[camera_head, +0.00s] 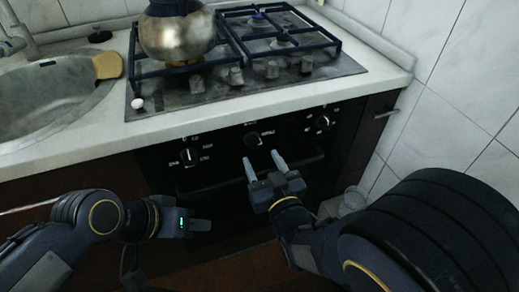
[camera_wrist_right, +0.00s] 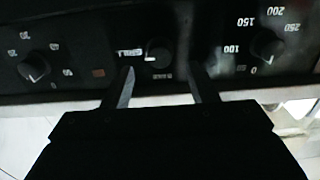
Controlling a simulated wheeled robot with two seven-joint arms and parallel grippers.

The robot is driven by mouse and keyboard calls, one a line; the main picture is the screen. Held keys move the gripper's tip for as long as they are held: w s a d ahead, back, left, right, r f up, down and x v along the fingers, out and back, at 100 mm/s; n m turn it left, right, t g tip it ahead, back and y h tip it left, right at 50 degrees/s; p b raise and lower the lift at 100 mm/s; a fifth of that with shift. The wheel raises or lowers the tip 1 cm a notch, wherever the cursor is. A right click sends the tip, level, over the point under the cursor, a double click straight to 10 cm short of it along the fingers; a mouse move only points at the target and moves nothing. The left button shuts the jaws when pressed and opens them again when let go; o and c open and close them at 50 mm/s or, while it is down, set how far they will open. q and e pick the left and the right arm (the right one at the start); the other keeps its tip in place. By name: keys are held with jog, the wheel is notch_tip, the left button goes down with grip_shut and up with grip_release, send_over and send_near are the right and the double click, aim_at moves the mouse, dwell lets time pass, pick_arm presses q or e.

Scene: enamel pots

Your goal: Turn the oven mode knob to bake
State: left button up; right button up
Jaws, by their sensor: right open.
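The black oven front carries three knobs. The middle one (camera_head: 253,138) is the mode knob; it also shows in the right wrist view (camera_wrist_right: 159,54), with a small white mark at its lower left. A label reading like "GRILL" sits left of it there, and a smaller label below is too blurred to read. My right gripper (camera_head: 260,156) is open, fingers pointing at the panel just below the middle knob. In the right wrist view its fingertips (camera_wrist_right: 162,70) lie either side of the knob, apparently without touching it. My left gripper (camera_head: 200,225) is low before the oven.
A left knob (camera_head: 190,156) and a right knob (camera_head: 323,122) flank the middle one. The oven handle is just below the panel. Above are the hob knobs (camera_head: 235,76), a metal pot (camera_head: 178,36) and a white egg-like object (camera_head: 137,103). A tiled wall (camera_head: 450,110) closes the right side.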

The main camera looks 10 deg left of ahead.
aim_at(255, 146)
jog(key=shift+x, duration=2.75)
jog(key=c, duration=0.9)
